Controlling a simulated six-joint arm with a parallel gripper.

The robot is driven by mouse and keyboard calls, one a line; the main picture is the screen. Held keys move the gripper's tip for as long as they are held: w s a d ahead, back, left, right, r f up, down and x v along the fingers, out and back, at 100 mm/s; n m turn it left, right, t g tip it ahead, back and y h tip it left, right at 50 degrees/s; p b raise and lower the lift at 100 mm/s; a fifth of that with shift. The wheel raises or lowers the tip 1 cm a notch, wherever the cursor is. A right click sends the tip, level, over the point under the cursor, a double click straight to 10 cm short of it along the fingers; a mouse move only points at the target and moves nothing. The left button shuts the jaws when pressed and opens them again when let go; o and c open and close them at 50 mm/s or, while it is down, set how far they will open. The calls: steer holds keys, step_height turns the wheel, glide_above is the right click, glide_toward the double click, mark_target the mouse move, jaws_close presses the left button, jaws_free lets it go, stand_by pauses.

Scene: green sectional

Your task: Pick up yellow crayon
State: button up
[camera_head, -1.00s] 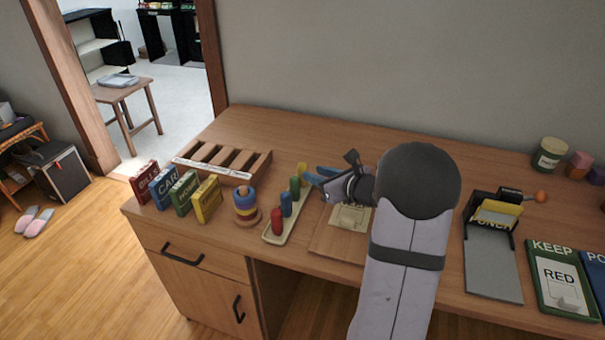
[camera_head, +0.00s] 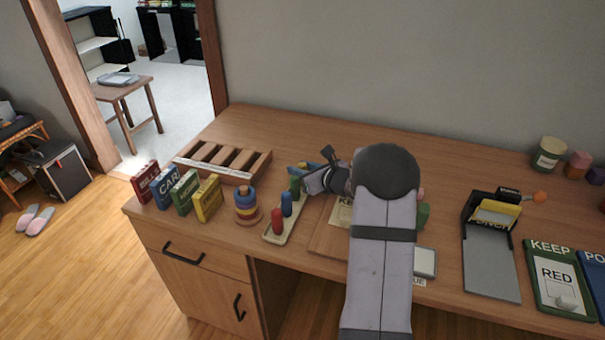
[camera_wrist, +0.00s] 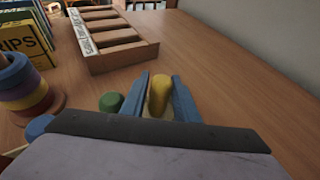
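The yellow crayon (camera_wrist: 160,92) stands upright at the far end of a cream holder (camera_head: 271,238), in line with a green (camera_head: 294,186), a blue (camera_head: 287,204) and a red crayon (camera_head: 277,221). My gripper (camera_wrist: 161,82) is open, with one blue finger on each side of the yellow crayon's top. Whether the fingers touch it is hard to tell. In the head view the fingers and wrist partly cover the yellow crayon. The green crayon (camera_wrist: 111,102) is just outside the left finger in the wrist view.
Stacked rings (camera_head: 246,206) and several upright labelled booklets (camera_head: 207,199) stand left of the holder. A slotted wooden rack (camera_head: 222,160) lies behind them. My arm covers part of a wooden board (camera_head: 325,238). The desk beyond the fingers is clear toward the wall.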

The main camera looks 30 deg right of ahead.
steer(key=shift+x, duration=1.65)
jaws_close()
steer(key=shift+r, duration=0.1)
